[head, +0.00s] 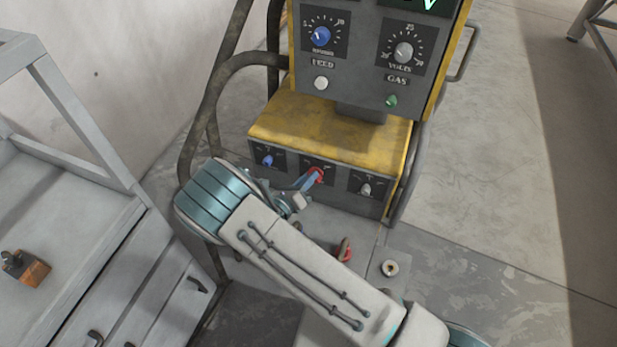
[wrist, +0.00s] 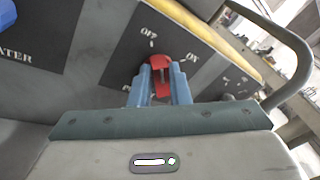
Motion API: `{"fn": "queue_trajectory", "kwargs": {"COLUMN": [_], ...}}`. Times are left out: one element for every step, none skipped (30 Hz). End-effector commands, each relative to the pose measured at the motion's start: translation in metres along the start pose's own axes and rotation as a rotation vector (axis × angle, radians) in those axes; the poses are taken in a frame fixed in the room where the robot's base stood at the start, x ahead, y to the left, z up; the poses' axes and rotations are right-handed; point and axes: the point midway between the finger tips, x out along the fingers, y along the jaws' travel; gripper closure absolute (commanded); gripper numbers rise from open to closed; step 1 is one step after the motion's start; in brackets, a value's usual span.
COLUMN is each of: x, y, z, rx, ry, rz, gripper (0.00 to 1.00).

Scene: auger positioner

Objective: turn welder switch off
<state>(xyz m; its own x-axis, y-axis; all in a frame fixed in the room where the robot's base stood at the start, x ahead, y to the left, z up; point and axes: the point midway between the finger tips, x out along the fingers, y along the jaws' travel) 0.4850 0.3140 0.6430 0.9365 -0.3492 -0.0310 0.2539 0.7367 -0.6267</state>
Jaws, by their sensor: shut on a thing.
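The welder (head: 330,130) is a grey and yellow machine with a lower panel of three controls. Its red switch (head: 318,172) is the middle one. In the wrist view the red switch (wrist: 160,62) sits between my two blue fingers, under white marks reading OFF at the upper left and ON at the right. The top of the switch leans close to the OFF side; its exact setting is hard to tell. My gripper (wrist: 161,72) is shut on the red switch, and it also shows at the lower panel in the head view (head: 312,178). The fingers hide the switch's sides.
A blue knob (head: 267,160) is left of the switch and a grey knob (head: 366,188) is right of it. Dark tube rails (head: 212,105) flank the welder. A grey drawer bench (head: 110,270) stands at the left.

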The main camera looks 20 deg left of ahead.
Motion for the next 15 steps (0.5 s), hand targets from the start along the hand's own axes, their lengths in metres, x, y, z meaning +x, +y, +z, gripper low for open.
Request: {"fn": "queue_trajectory", "kwargs": {"x": [-0.0003, -0.0003, -0.0003, -0.0003, -0.0003, -0.0003, -0.0003, -0.0003, -0.0003, -0.0003, -0.0003, -0.0004, -0.0004, -0.0004, -0.0004], "y": [0.0006, 0.0008, 0.0011, 0.0012, 0.0014, 0.0015, 0.0017, 0.0017, 0.0018, 0.0019, 0.0019, 0.002, 0.002, 0.002, 0.002], "z": [0.001, 0.0011, 0.001, 0.0009, 0.0008, 0.0007, 0.0006, 0.0005, 0.0005, 0.0005, 0.0005, 0.0005, 0.0005, 0.0005, 0.0005], "rx": [-0.019, -0.031, -0.046, -0.055, -0.063, -0.074, -0.08, -0.085, -0.091, -0.095, -0.098, -0.101, -0.103, -0.104, -0.105], "ry": [-0.007, -0.009, -0.013, -0.014, -0.016, -0.018, -0.019, -0.02, -0.022, -0.022, -0.023, -0.023, -0.024, -0.024, -0.024], "rz": [-0.004, -0.006, -0.009, -0.011, -0.013, -0.014, -0.015, -0.017, -0.018, -0.018, -0.019, -0.019, -0.02, -0.02, -0.02], "gripper": [1.0, 1.0, 1.0, 1.0, 1.0, 1.0, 1.0, 1.0, 1.0, 1.0, 1.0, 1.0, 1.0, 1.0, 1.0]}}
